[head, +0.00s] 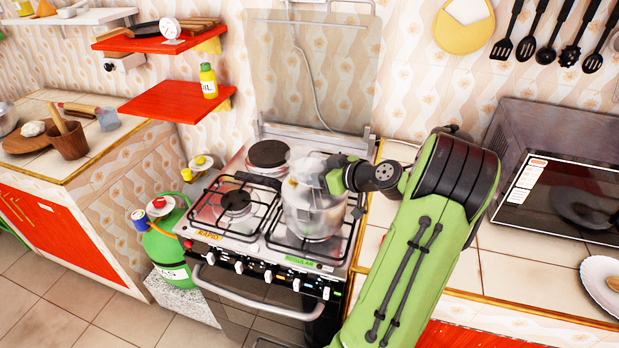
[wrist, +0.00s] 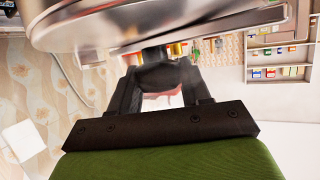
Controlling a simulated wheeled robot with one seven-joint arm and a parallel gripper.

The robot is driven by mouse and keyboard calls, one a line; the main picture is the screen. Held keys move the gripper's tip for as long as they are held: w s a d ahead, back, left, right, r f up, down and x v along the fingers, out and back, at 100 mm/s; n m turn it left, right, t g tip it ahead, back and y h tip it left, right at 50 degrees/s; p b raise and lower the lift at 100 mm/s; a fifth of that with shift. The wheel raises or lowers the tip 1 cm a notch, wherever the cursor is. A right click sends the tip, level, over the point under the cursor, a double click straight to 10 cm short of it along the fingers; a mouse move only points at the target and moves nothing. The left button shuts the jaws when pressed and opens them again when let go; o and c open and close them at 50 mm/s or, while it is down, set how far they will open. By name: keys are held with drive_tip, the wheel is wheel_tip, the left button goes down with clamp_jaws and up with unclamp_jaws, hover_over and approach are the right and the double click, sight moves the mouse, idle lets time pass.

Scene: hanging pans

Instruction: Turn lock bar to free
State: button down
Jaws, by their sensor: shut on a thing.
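A silver pressure cooker (head: 308,214) stands on the right front burner of the stove, with a pale haze around it. My gripper (head: 332,180) reaches in from the right at the top of the cooker. In the wrist view, my gripper (wrist: 160,80) has its two dark fingers on either side of a black piece just by the shiny metal of the cooker (wrist: 110,28). The piece appears to be part of the lock bar. My arm and the haze hide most of the lock bar in the head view, so its angle cannot be told.
The stove (head: 250,262) has black grates and an empty left front burner. A black handle (head: 258,181) points left from the cooker. A green gas cylinder (head: 168,245) stands left of the stove. A microwave (head: 560,170) is on the right counter. A raised glass cover (head: 310,70) stands behind.

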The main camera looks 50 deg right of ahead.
drive_tip(key=shift+n+g+y+p, duration=0.5)
drive_tip(key=shift+n+y+p, duration=0.15)
drive_tip(key=shift+n+y, duration=1.15)
drive_tip(key=shift+y, duration=0.4)
drive_tip(key=c, duration=0.6)
unclamp_jaws()
drive_tip(key=p+v, duration=0.4)
drive_tip(key=v, duration=1.1)
drive_tip(key=shift+s+d+r, duration=0.1)
drive_tip(key=shift+s, duration=0.25)
